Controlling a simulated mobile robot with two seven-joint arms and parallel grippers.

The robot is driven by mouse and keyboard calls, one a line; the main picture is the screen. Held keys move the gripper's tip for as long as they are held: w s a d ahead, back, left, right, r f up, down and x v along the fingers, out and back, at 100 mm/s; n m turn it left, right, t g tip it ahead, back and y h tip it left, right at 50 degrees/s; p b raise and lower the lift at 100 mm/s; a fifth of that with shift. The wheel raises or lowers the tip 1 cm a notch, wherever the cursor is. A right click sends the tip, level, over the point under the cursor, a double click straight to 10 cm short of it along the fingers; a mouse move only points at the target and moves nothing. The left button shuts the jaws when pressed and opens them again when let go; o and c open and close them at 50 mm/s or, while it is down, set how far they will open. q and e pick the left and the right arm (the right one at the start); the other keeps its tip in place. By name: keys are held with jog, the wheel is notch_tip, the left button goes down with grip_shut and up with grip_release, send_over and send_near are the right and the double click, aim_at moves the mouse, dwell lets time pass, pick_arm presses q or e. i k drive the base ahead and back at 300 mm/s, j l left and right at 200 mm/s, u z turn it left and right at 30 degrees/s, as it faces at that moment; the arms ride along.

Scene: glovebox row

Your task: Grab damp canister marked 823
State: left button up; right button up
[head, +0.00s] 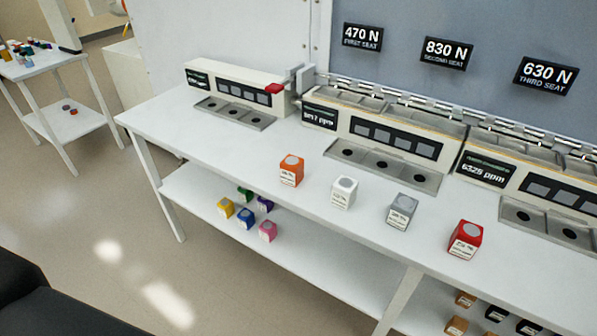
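Small cube-like canisters with white labels stand in a row along the front of the long white bench: an orange canister (291,171), a white canister (343,192), a grey canister (402,211) and a red canister (465,239). The label print is too small to read, so I cannot tell which one is marked 823. I cannot tell if any is damp. Neither of my grippers is in view.
Several coloured canisters, such as a pink one (267,231), sit on the bench's lower shelf. Dispenser-like units (380,140) with wells line the bench's back. A side table (45,66) with small items stands far left. Floor (95,225) in front is clear.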

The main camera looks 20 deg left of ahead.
aim_at(292, 167)
jog(key=i+j, duration=0.1)
jog(key=j, duration=0.5)
jog(key=i+j, duration=0.1)
jog(key=j, duration=0.45)
jog(key=i+j, duration=0.1)
jog(key=j, duration=0.5)
